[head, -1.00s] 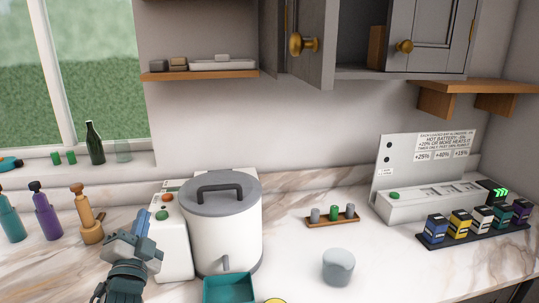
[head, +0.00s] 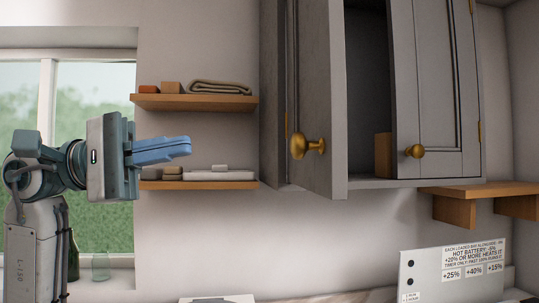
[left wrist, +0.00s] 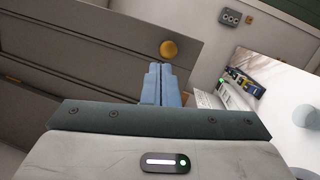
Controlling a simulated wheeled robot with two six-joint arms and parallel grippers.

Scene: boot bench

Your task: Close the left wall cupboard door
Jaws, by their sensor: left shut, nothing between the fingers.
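The left wall cupboard door (head: 322,90) is grey with a brass knob (head: 306,146). It stands open, swung outward, and the dark cupboard inside shows to its right. The right cupboard door (head: 433,80) is shut, with its own brass knob. My left gripper (head: 188,146) is shut and empty, raised in front of the window and shelves, left of the open door and apart from it in the head view. In the left wrist view its blue fingers (left wrist: 161,84) point toward a grey door with a brass knob (left wrist: 169,49) just beyond. My right gripper is not in view.
Two wooden wall shelves, the upper (head: 195,102) with a folded cloth and the lower (head: 200,185) with small items, lie beside the cupboard. A wooden bracket shelf (head: 470,191) is at right. A sign panel (head: 455,272) stands below.

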